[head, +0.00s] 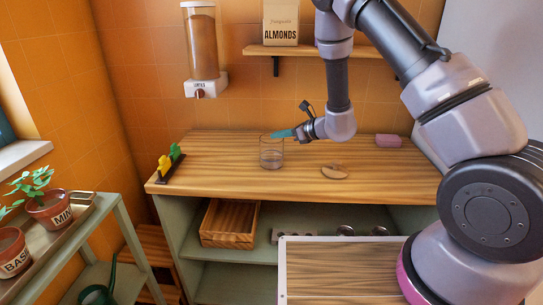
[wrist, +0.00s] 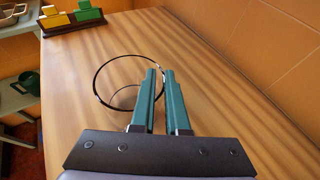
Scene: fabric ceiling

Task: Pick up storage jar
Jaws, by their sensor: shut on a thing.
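The storage jar (head: 271,158) is a clear glass cylinder, upright on the wooden counter. In the wrist view its round rim (wrist: 94,82) shows as a thin dark circle. My gripper (head: 272,135) comes in from the right at the height of the jar's top. Its teal fingers (wrist: 159,71) are nearly together at the right side of the rim, shut on the jar's wall, one finger over the opening and one outside. The jar appears to stand on the counter; any small gap under it cannot be told.
A wooden disc-like object (head: 334,172) lies right of the jar, and a pink block (head: 388,141) sits farther right. A dark holder with yellow and green pieces (head: 170,164) stands at the counter's left end. A dispenser (head: 203,45) and a shelf (head: 262,51) hang above.

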